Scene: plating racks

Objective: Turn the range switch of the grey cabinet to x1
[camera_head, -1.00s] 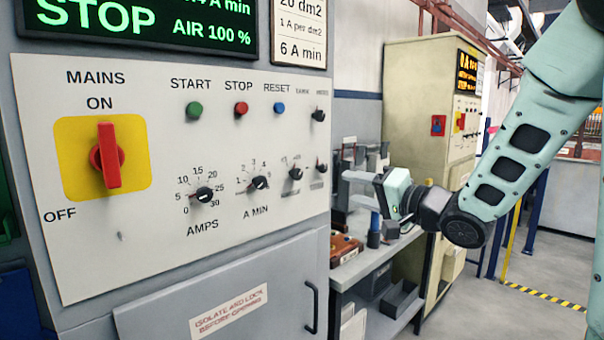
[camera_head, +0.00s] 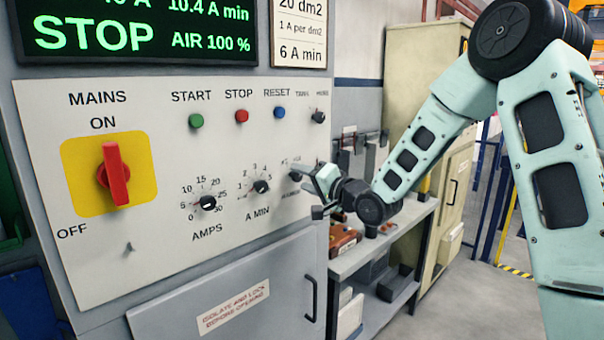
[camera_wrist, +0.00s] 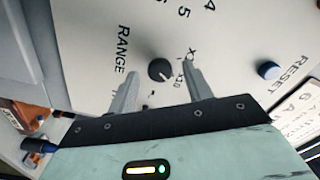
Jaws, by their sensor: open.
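The grey cabinet's panel (camera_head: 150,255) fills the left of the head view. Its range switch is a small black knob (camera_wrist: 160,70) beside the word RANGE in the wrist view. A pale mark on the knob seems to point toward x10 rather than x1; it is small. In the head view the knob (camera_head: 295,177) is partly hidden at the panel's right side. My gripper (camera_wrist: 160,76) is open, one finger on each side of the knob with gaps visible. In the head view my gripper (camera_head: 306,190) is close to the panel; contact cannot be told.
The A MIN dial (camera_head: 260,187) and AMPS dial (camera_head: 208,203) are left of the range switch. A workbench (camera_head: 385,250) stands right of the cabinet, with a cream cabinet (camera_head: 408,75) behind.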

